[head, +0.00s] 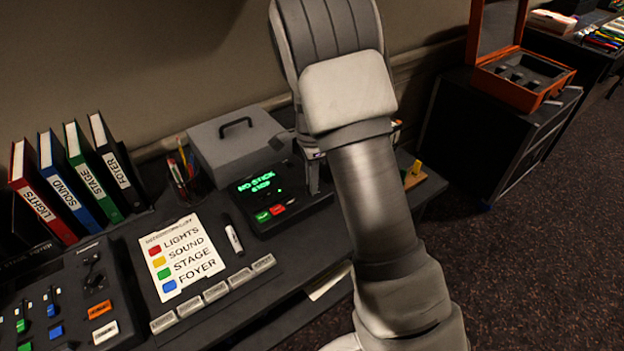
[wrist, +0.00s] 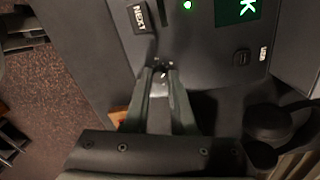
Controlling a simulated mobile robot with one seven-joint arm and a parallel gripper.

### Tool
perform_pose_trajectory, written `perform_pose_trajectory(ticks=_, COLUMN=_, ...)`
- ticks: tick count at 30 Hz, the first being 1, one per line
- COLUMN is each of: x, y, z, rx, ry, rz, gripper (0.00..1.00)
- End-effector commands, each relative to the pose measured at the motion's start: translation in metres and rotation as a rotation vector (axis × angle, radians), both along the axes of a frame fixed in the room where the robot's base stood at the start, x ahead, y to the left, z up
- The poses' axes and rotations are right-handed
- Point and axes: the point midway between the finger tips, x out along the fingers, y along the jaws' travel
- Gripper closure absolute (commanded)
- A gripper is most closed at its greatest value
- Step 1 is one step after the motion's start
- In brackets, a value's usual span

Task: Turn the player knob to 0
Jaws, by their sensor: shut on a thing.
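The player is a dark box (head: 275,212) with green text on its screen (head: 258,186) and red and green buttons on its front. In the head view my gripper (head: 313,185) reaches down at the player's right side, partly behind my own arm. In the wrist view my gripper (wrist: 162,70) has its fingertips close together at the player's panel (wrist: 200,62). They are shut on a small part there, the player knob, which is mostly hidden between them. The knob's pointer and any scale marks cannot be read.
A grey cash box (head: 238,140) stands behind the player. A marker (head: 233,236) and a colour-label card (head: 180,256) lie to its left.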

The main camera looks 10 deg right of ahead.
Motion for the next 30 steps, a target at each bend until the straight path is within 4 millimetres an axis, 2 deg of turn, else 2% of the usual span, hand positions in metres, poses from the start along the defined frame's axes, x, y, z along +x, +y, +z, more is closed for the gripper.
perform_pose_trajectory(ticks=10, x=0.0, y=-0.0001, z=0.0006, rx=0.0, ry=0.0, rz=0.011, gripper=1.0)
perform_pose_trajectory(ticks=16, x=-0.0001, y=-0.0002, z=0.0012, rx=0.001, ry=0.0, rz=0.077, gripper=1.0)
perform_pose_trajectory(ticks=30, x=-0.0004, y=0.0003, z=0.0014, rx=0.001, ry=0.0, rz=0.469, gripper=1.0)
